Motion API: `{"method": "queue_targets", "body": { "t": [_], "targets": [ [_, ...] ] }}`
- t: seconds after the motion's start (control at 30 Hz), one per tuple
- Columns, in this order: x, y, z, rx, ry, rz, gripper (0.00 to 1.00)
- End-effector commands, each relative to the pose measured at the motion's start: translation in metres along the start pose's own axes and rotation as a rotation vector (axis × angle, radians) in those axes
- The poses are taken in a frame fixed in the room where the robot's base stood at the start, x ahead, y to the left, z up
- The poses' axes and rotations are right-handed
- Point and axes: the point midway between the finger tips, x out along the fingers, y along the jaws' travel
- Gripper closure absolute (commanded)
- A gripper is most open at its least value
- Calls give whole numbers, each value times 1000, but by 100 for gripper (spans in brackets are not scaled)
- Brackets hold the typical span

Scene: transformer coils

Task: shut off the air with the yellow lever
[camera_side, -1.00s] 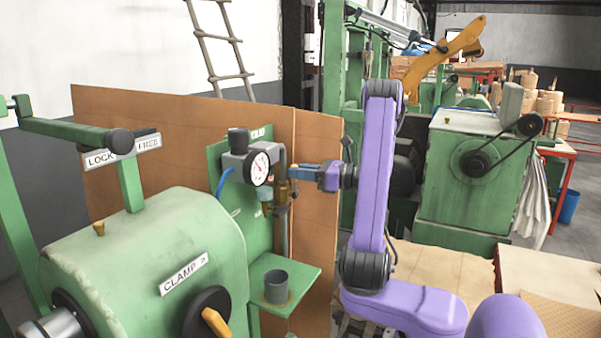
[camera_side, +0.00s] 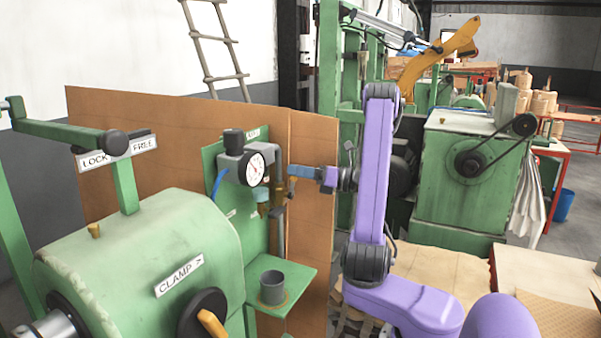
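My gripper (camera_side: 291,171), with blue fingers, points left and is level with the pipe, just above and touching or very near the orange-yellow piece. The finger gap does not show from this side.
A green shelf (camera_side: 300,276) below carries a grey cup (camera_side: 272,287). A blue hose (camera_side: 214,186) leaves the regulator. The green clamp machine (camera_side: 140,245) stands at front left with an orange handle (camera_side: 212,322). A brown board (camera_side: 180,130) stands behind the panel.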

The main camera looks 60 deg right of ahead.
Motion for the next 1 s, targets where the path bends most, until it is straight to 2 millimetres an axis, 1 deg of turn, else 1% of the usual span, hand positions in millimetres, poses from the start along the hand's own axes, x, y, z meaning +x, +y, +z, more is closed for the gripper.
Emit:
{"method": "queue_targets", "body": {
  "t": [0.27,0.37,0.43,0.57,1.0],
  "targets": [
    [-1,0,0,-2,0,0,54],
    [-8,-1,0,-2,0,-2,54],
    [-16,-1,1,-3,-1,-3,54],
    [-40,-2,1,-1,-3,-7,54],
    [-133,-1,1,-1,-2,-6,54]
  ]
}}
